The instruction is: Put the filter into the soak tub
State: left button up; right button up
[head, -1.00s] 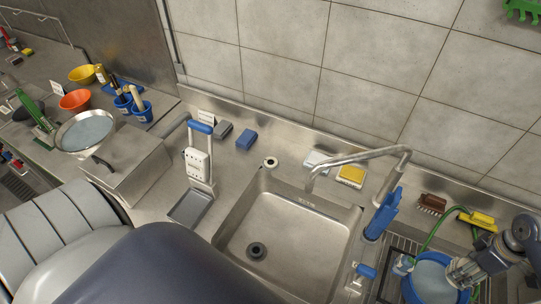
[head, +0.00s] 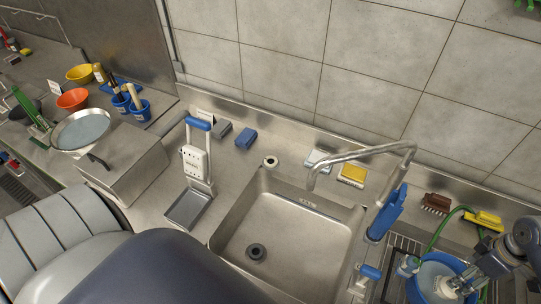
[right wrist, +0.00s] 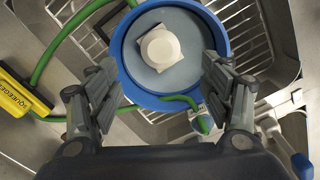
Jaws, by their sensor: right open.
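The soak tub, a round blue tub (head: 412,288) of greyish liquid, stands at the lower right in the head view; its blue rim also shows in the right wrist view (right wrist: 119,52). A white, faceted piece, which looks like the filter (right wrist: 160,47), lies inside the tub's rim; it also shows in the head view (head: 446,288). How deep it sits is unclear. My right gripper (head: 470,283) is at the tub's right side. In the right wrist view its two fingers (right wrist: 160,75) are spread apart, empty, with the filter beyond them. My left gripper is out of view.
A green hose (right wrist: 52,58) curves by the tub near a yellow squeegee (right wrist: 22,95). The tub stands on a metal rack (right wrist: 258,35). A blue-handled tool (head: 388,214) and tap (head: 365,153) stand left of it. The sink (head: 290,232) is empty.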

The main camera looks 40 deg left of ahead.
notch_tip(320, 180, up, 12)
dwell(0.5)
dwell(0.4)
